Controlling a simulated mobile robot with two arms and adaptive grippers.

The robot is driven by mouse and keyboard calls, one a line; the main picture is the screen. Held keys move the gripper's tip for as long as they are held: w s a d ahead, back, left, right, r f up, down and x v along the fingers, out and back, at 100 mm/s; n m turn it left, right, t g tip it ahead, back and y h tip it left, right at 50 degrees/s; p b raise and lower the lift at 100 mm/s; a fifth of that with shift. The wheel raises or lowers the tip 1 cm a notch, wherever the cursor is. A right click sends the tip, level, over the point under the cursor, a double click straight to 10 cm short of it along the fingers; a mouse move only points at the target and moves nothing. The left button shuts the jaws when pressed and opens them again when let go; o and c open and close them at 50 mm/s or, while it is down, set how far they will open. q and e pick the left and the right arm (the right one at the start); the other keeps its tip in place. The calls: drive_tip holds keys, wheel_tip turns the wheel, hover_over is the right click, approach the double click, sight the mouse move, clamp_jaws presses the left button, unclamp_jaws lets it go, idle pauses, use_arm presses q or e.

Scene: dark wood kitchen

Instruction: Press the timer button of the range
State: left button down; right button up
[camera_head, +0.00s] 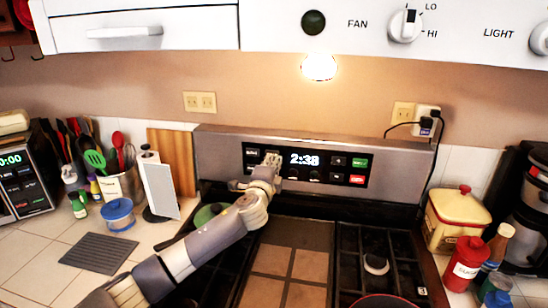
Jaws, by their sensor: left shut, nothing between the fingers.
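The range (410,170) stands against the back wall, with a steel back panel. A black control panel (325,165) in it shows 2:38 on a lit display, with a green button and a red button at its right and further buttons at its left. My left arm reaches across the stove top from the lower left. My left gripper (272,160) is shut and empty, at the left part of the control panel, just left of the display. It covers some of the buttons there. I cannot tell whether it touches the panel or which button is the timer. My right gripper is not in view.
A green-lidded pot (208,214) sits on the left burners beside my arm. A red pan (385,301) shows at the bottom edge. Utensils, a paper holder and a blue-lidded container (119,212) stand left. A yellow canister (455,220), bottles and a coffee maker stand right. The range hood hangs above.

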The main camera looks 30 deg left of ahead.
use_arm(q)
drive_tip(key=shift+x, duration=1)
